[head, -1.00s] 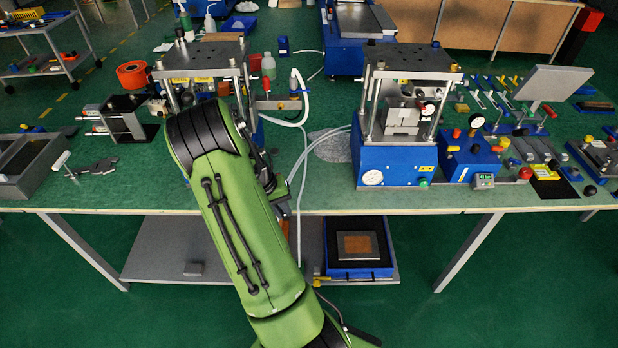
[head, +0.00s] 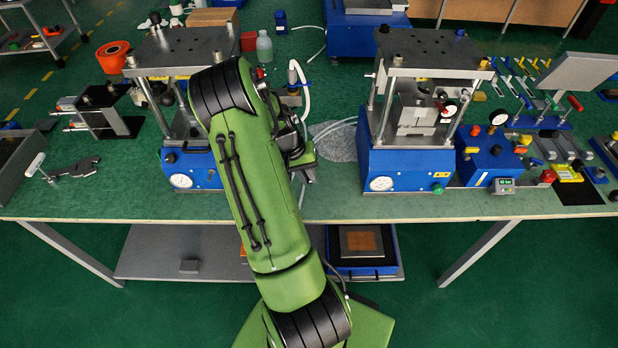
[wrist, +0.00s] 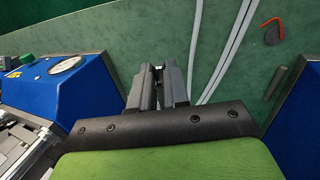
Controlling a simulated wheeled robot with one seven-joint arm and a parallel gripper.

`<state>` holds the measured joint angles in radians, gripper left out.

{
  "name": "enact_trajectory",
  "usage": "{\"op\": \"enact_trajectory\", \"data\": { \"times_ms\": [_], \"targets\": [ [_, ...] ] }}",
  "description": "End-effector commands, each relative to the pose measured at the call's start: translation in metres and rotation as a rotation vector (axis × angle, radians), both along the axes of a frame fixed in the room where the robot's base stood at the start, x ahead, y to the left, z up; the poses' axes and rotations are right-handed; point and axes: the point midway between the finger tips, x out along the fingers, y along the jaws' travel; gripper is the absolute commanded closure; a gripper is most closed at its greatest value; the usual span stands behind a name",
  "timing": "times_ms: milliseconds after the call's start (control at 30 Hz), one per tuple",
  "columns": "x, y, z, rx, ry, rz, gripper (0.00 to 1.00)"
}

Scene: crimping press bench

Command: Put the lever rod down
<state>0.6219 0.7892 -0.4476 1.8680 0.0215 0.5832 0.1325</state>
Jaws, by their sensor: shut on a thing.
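My gripper (wrist: 158,88) shows in the wrist view with its two dark fingers close together over the green bench top (wrist: 120,35). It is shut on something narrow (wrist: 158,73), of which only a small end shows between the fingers. I take this to be the lever rod; its length and tilt are hidden. In the head view my own arm covers most of the gripper, between the two blue presses.
The left press (head: 190,168) and the right press (head: 405,170) stand on either side. Pale hoses (wrist: 228,50) run along the bench beside the fingers. A short dark rod-like part (wrist: 279,82) shows near the right blue housing (wrist: 297,125). Bench room shows ahead of the fingers.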

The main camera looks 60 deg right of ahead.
Motion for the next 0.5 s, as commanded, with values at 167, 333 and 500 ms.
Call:
{"op": "enact_trajectory", "data": {
  "times_ms": [167, 333, 500],
  "targets": [
    [-0.001, 0.000, -0.038, 0.002, 0.002, -0.001, 1.00],
    [-0.001, 0.001, -0.064, 0.003, 0.002, 0.001, 1.00],
    [0.000, 0.000, -0.079, -0.001, 0.000, 0.000, 1.00]
  ]
}}
